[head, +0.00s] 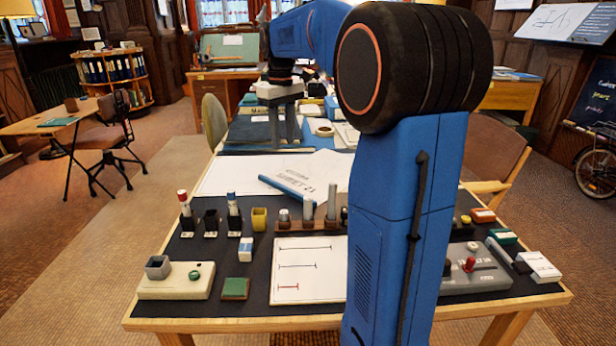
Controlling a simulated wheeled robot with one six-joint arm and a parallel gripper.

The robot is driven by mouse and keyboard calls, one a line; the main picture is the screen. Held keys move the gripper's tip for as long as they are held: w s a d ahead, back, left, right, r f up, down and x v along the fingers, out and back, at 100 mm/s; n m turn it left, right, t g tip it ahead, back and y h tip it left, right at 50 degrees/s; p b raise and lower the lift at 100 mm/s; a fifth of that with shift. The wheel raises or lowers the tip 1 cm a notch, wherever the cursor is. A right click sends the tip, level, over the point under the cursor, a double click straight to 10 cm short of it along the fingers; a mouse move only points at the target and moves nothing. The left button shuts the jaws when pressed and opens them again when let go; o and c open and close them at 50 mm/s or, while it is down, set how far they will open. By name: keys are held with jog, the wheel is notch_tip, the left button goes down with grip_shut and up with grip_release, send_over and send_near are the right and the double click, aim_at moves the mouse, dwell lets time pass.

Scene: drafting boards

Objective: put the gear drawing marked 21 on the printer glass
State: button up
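My gripper (284,140) hangs over the far part of the long table, pointing down. Its two fingers are apart with a gap between them, and I see nothing held. A white paper (322,170) with printed lettering lies mid-table, nearer to me than the gripper. The lettering seems to end in 21, but I cannot make out a gear on it. A blue roll or tube (288,188) lies along its left side. My arm hides part of the table to the right. I cannot pick out a printer glass for sure.
The table's near part holds a white sheet with marked lines (320,258), a beige box with a green knob (172,281), a grey box with a red lever (478,272) and several small stands and blocks. Chairs flank the table.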

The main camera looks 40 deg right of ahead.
aim_at(285, 187)
notch_tip(285, 187, down, 15)
jog(key=shift+a+r, duration=0.1)
dwell(0.6)
grip_shut()
